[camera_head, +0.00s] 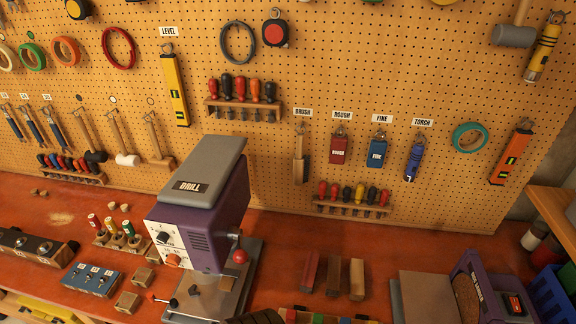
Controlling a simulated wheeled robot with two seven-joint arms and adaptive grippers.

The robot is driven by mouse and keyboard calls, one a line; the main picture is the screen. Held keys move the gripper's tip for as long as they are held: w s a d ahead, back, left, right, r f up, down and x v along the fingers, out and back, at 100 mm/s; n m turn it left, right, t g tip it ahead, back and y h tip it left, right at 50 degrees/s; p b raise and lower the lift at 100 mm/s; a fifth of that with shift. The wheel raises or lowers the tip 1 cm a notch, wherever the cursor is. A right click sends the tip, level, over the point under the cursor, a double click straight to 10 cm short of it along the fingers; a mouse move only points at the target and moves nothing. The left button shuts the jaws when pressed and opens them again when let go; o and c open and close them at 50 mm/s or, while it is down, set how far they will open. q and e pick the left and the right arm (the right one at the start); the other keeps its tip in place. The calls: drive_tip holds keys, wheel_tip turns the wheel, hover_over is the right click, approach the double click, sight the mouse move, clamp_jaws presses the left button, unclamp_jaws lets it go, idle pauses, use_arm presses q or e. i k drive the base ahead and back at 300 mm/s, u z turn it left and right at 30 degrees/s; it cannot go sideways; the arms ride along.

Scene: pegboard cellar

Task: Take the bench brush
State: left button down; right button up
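The bench brush (301,160) hangs upright on the pegboard under a label reading BRUSH (303,112). It has a light wooden body and a darker strip along its right side. Its lower end hangs above the bench, behind and to the right of the drill. Nothing is touching it from the front. I cannot make out either of my grippers in the head view.
The purple drill (203,215) stands on the red bench (300,250) left of the brush. Racks of screwdrivers (350,205) sit at its lower right and upper left. The red ROUGH block (339,150) hangs close on its right. Several blocks (333,275) stand in front.

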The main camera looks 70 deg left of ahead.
sight(300, 172)
drive_tip(key=u, duration=2.3)
